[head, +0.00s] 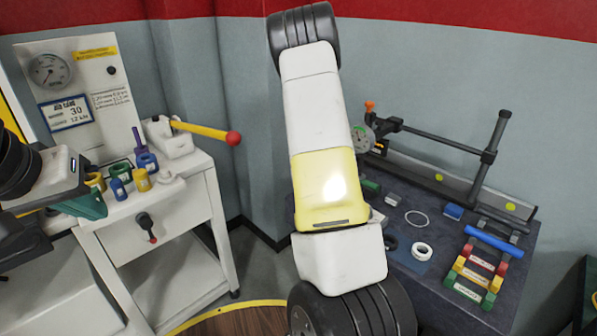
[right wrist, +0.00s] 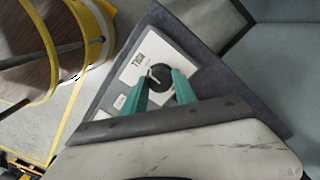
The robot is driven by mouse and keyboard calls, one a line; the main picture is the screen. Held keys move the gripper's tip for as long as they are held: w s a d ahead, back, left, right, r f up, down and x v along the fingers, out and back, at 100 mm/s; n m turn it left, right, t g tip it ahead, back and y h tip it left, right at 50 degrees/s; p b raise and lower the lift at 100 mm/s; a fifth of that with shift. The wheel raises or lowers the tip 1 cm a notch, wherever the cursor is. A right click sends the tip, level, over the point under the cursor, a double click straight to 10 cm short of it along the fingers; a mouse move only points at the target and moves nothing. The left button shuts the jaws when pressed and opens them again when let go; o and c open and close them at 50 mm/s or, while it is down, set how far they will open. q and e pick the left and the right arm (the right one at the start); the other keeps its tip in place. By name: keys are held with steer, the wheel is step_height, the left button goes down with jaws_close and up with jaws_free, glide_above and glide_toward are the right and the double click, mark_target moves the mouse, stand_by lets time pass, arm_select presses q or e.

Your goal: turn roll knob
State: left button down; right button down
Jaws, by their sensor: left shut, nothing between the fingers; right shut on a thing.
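In the right wrist view, a round black knob (right wrist: 158,77) with a pale pointer mark sits on a white labelled plate (right wrist: 150,55). My right gripper (right wrist: 160,85) has its two teal fingers shut on the knob, one on each side. In the head view my right arm crosses the middle, and neither the right fingers nor this knob can be made out. My left gripper (head: 92,205) is at the left edge of the white cart, shut and empty, with its teal fingers low beside the small coloured bottles.
The white cart (head: 175,215) carries a gauge panel (head: 85,85), several small bottles and a yellow lever with a red ball (head: 233,138). The dark bench (head: 515,265) at right holds a clamp frame (head: 440,145), a white ring (head: 421,251) and coloured blocks (head: 475,272).

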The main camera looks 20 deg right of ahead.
steer(key=shift+w, duration=0.1)
stand_by(0.3)
steer(key=c, duration=1)
jaws_free()
steer(key=shift+r, duration=0.1)
step_height(320, 180, up, 8)
steer(key=shift+w+d+f, duration=0.1)
steer(key=shift+f, duration=0.1)
